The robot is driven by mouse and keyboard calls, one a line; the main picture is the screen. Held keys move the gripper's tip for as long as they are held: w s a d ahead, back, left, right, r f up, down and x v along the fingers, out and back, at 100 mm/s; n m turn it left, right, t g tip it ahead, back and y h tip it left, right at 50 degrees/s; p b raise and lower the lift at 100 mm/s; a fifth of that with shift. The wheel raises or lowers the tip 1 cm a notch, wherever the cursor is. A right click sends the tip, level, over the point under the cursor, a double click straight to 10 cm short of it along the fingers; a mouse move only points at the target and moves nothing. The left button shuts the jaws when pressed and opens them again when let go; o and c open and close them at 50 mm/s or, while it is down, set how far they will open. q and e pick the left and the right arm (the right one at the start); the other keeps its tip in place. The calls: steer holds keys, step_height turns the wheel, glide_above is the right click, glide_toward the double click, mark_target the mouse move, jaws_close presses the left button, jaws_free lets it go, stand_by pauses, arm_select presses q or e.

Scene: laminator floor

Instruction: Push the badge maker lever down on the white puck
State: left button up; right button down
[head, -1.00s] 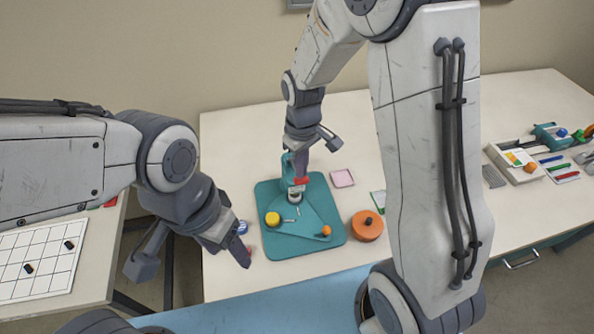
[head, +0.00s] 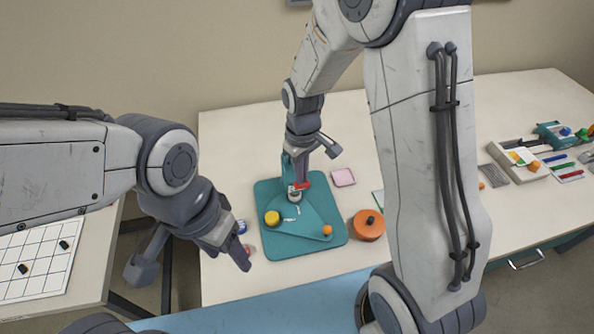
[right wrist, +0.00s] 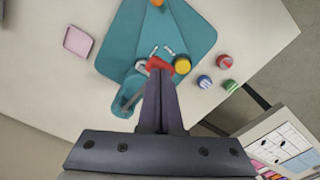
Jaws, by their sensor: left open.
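The teal badge maker (head: 265,242) stands on the white table, and its post rises at the back, partly behind my right gripper (head: 300,178). The red lever end (head: 303,186) is just above the white puck (head: 295,197), very close to it; I cannot tell whether they touch. In the right wrist view the red end (right wrist: 159,65) is right at my right fingertips (right wrist: 160,75), which are together. The right gripper comes down on it from above. My left gripper (head: 230,250) is open and empty near the table's left edge.
On the teal base are a yellow cylinder (head: 272,218), small white pins (head: 291,217) and an orange knob (head: 327,230). An orange round tin (head: 368,226) stands to the right, a pink tray (head: 343,177) behind. Small round pieces (head: 242,227) lie near the left gripper.

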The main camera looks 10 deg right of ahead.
mark_target(301, 188)
step_height(301, 188, down, 6)
steer(key=b, duration=0.4)
stand_by(0.6)
steer(key=shift+r+p, duration=4.85)
steer(key=shift+r, duration=0.65)
steer(key=s+a+r+b, duration=0.1)
steer(key=s+a+b, duration=0.3)
steer(key=s, duration=0.7)
steer(key=s+a+n+y+b, duration=0.1)
steer(key=s+a+b, duration=0.3)
steer(key=s, duration=0.6)
steer(key=shift+s+r+b, duration=0.35)
steer(key=shift+s+b, duration=0.05)
steer(key=shift+b, duration=0.75)
